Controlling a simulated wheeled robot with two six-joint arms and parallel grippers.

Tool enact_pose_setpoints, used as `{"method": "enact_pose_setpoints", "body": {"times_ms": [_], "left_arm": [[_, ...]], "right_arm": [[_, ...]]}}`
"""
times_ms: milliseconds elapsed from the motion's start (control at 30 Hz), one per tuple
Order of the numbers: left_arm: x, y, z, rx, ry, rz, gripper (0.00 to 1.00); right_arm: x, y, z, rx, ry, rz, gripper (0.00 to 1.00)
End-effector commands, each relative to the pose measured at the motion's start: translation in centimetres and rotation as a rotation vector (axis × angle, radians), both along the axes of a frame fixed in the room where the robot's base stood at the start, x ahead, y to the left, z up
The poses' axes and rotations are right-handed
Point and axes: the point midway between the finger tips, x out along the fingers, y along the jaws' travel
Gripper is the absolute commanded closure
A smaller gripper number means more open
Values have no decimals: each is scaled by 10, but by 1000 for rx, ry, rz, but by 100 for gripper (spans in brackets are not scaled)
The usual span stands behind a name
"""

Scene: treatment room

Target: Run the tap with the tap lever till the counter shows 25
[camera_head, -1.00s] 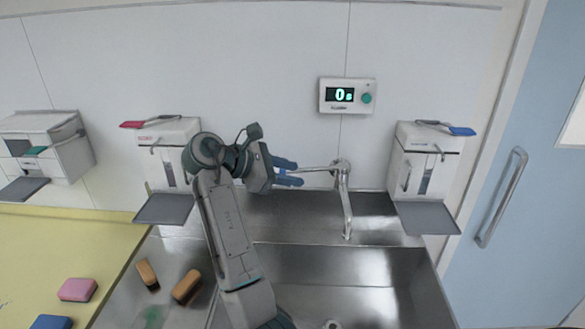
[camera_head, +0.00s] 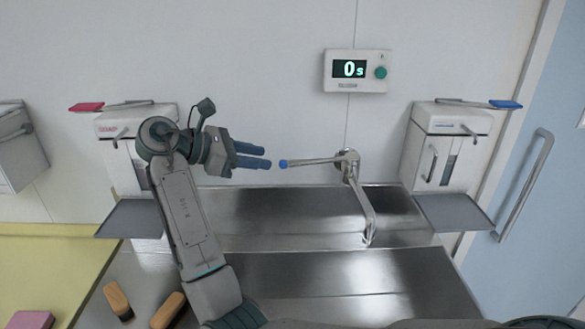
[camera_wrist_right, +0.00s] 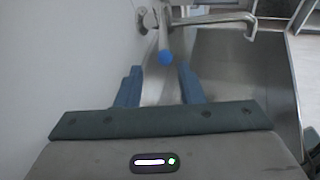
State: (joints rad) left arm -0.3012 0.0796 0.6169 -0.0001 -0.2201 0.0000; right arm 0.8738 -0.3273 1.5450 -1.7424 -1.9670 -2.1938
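The tap lever (camera_head: 315,161) is a metal bar with a blue tip, pointing left from the wall tap. The tap's spout (camera_head: 363,208) hangs down to the right over the steel sink; I see no water. The counter (camera_head: 349,70) on the wall reads 0 s. My right gripper (camera_head: 269,157) is left of the blue tip, with a small gap between them. In the right wrist view its fingers (camera_wrist_right: 160,75) are apart and empty, with the blue tip (camera_wrist_right: 165,57) just beyond them, in line with the gap. My left gripper is not in view.
A round green button (camera_head: 381,73) is on the counter's box. Wall dispensers flank the sink, one (camera_head: 120,125) behind my arm, one (camera_head: 447,135) on the right, each above a grey tray. Brushes (camera_head: 118,300) lie at the lower left beside a yellow surface (camera_head: 50,265).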

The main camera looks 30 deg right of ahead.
Motion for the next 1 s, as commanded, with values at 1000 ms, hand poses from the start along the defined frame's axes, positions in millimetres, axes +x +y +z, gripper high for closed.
{"method": "enact_pose_setpoints", "body": {"times_ms": [1000], "left_arm": [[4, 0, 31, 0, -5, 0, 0]], "right_arm": [[-15, -95, -38, 0, -1, 0, 66]]}}
